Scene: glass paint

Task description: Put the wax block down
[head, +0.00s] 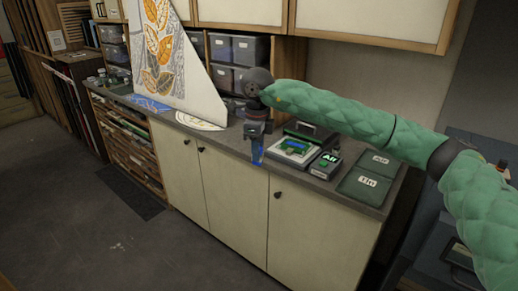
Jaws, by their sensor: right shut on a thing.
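My right gripper (256,136) points down just in front of the counter's front edge, near the middle of the view. It is shut on a narrow blue piece, which I take for the wax block (257,153). The block hangs below the fingers, seen against the cream cabinet front. Its upper end is hidden by the gripper. My left gripper is not in view.
An open case (291,158) with a green piece inside and a small dark labelled box (325,166) stand right of my gripper. A tall leaf-patterned panel (163,50) leans on the counter at left. Grey bins (238,48) fill shelves behind. Bare counter shows left of the case.

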